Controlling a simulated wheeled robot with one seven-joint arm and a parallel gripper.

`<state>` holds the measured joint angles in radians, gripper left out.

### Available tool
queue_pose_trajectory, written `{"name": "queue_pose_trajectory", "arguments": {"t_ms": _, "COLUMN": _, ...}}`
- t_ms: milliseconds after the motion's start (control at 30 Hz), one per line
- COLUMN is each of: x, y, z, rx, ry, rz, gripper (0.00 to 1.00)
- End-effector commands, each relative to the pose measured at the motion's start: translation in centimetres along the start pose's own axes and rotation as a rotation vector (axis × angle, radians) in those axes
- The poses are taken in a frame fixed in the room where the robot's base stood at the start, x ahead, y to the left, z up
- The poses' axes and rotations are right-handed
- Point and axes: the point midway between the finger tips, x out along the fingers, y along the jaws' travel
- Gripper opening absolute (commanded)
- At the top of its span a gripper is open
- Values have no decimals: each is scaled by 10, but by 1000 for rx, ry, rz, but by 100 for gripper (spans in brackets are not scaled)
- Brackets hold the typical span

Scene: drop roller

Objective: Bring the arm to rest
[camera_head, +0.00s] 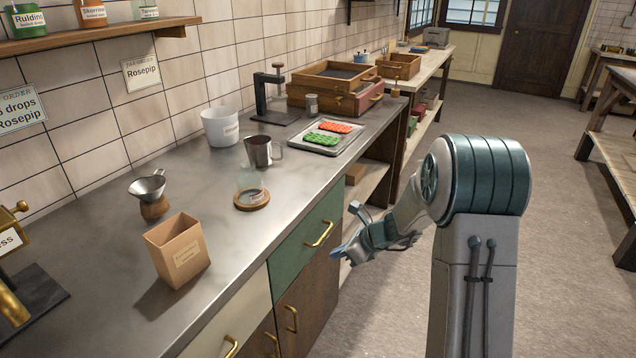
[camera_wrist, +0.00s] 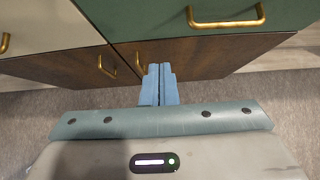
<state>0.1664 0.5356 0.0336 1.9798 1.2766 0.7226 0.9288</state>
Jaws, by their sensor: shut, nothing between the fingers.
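My gripper (camera_head: 342,252) hangs at the end of my arm, in front of the counter's cabinet fronts and below the level of the worktop. In the wrist view its blue fingers (camera_wrist: 158,84) are together with nothing between them. Beyond them are the brown cabinet doors (camera_wrist: 200,60) and the green drawer front (camera_wrist: 240,32) with its brass handle. I cannot tell the exact gap between the fingertips and the cabinet, but they look apart.
The steel counter (camera_head: 225,215) holds a paper box (camera_head: 178,250), a steel jug (camera_head: 259,151), a white pot (camera_head: 220,126), a glass on a wooden coaster (camera_head: 251,190) and a tray of red and green drops (camera_head: 310,143). The floor (camera_head: 390,310) around my arm is clear.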

Motion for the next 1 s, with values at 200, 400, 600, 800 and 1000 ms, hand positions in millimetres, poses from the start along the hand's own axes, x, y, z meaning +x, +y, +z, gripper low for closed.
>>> {"name": "queue_pose_trajectory", "arguments": {"t_ms": 200, "x": -32, "y": 27, "z": 22, "rx": -214, "ry": 36, "rz": 34, "gripper": 0}}
{"name": "queue_pose_trajectory", "arguments": {"t_ms": 400, "x": -93, "y": 82, "z": 44, "rx": -657, "ry": 127, "rz": 116, "gripper": 0}}
{"name": "queue_pose_trajectory", "arguments": {"t_ms": 600, "x": -153, "y": 135, "z": 47, "rx": -1096, "ry": 235, "rz": 212, "gripper": 0}}
{"name": "queue_pose_trajectory", "arguments": {"t_ms": 800, "x": -211, "y": 178, "z": 36, "rx": -1513, "ry": 362, "rz": 327, "gripper": 0}}
{"name": "queue_pose_trajectory", "arguments": {"t_ms": 1000, "x": -261, "y": 209, "z": 16, "rx": -1867, "ry": 499, "rz": 458, "gripper": 0}}
